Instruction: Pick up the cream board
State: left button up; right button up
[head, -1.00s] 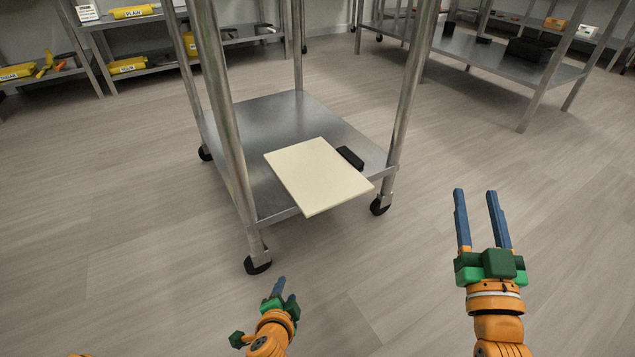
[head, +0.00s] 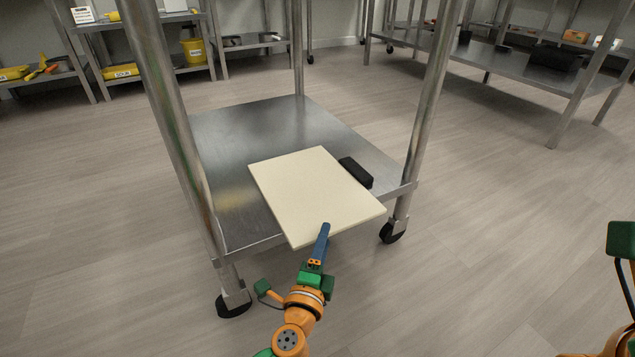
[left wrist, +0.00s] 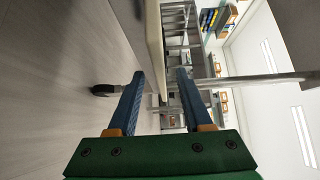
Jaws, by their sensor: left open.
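The cream board (head: 315,195) lies flat on the lower shelf of a steel cart (head: 232,130), its near corner overhanging the front edge. My left gripper (head: 323,240) is at that overhanging near edge, its fingers seen edge-on. In the left wrist view the board (left wrist: 155,40) shows edge-on as a pale strip. It lines up between the two spread blue fingers of the open left gripper (left wrist: 160,75). I cannot tell how far the fingers reach past the edge. Only a green part of my right gripper (head: 621,240) shows at the right edge; its fingers are not visible.
A black block (head: 356,172) sits on the shelf right beside the board. Cart legs (head: 425,110) stand on both sides of the board, with casters (head: 393,232) below. Other steel shelves stand at the back. The floor in front of the cart is clear.

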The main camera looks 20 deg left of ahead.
pick_arm(q)
jog(key=w, duration=0.3)
jog(key=w+a+b, duration=0.1)
jog(key=w, duration=0.1)
jog(key=shift+s, duration=0.1)
grip_shut()
jog(key=shift+r, duration=0.1)
dwell(1.1)
